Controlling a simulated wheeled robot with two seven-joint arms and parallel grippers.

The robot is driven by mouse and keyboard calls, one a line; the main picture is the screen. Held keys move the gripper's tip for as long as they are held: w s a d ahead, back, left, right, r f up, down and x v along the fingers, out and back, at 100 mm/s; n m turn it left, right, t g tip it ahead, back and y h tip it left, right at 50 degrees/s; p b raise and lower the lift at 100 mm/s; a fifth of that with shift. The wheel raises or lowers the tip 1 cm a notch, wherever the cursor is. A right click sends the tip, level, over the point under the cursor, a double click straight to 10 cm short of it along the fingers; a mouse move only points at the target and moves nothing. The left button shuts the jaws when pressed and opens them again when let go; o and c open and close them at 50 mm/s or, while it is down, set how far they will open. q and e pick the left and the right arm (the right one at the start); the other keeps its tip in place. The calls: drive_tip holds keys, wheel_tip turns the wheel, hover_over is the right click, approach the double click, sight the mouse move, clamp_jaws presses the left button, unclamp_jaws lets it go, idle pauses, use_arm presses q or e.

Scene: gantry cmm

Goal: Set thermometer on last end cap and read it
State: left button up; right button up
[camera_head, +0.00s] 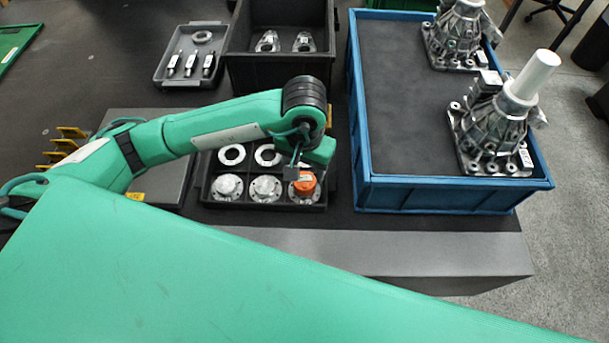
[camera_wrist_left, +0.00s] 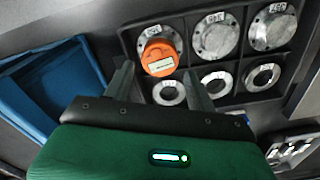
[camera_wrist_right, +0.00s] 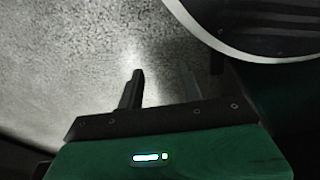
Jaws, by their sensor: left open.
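The orange thermometer (camera_head: 305,183) sits on the rightmost end cap (camera_head: 303,197) in the front row of a black divided tray (camera_head: 224,203). Two other silver end caps (camera_head: 228,187) (camera_head: 265,188) lie bare to its left. My left gripper (camera_head: 298,174) hangs just above the thermometer. In the left wrist view the thermometer (camera_wrist_left: 159,57) shows beyond and between the fingertips of my open left gripper (camera_wrist_left: 157,72), with no visible grip on it. Its small label is unreadable. My right gripper (camera_wrist_right: 163,72) is open and empty over a grey, speckled surface.
Silver rings (camera_head: 231,154) fill the tray's back row. A blue crate (camera_head: 440,190) with metal housings (camera_head: 493,128) stands close on the right. A black bin (camera_head: 277,72) and a grey tray (camera_head: 178,80) with small parts lie behind. The table's front strip (camera_head: 400,222) is clear.

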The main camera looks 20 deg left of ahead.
sight(305, 180)
use_arm(q)
wheel_tip(305, 180, up, 7)
use_arm(e)
drive_tip(key=shift+w+a+r, duration=0.1)
drive_tip(key=shift+w+r, duration=0.25)
drive_tip(key=shift+r, duration=0.2)
drive_tip(key=shift+w+a+r, duration=0.1)
drive_tip(key=shift+w+r, duration=0.2)
drive_tip(key=shift+r, duration=0.25)
drive_tip(key=shift+s+f, duration=0.2)
drive_tip(key=shift+s, duration=0.1)
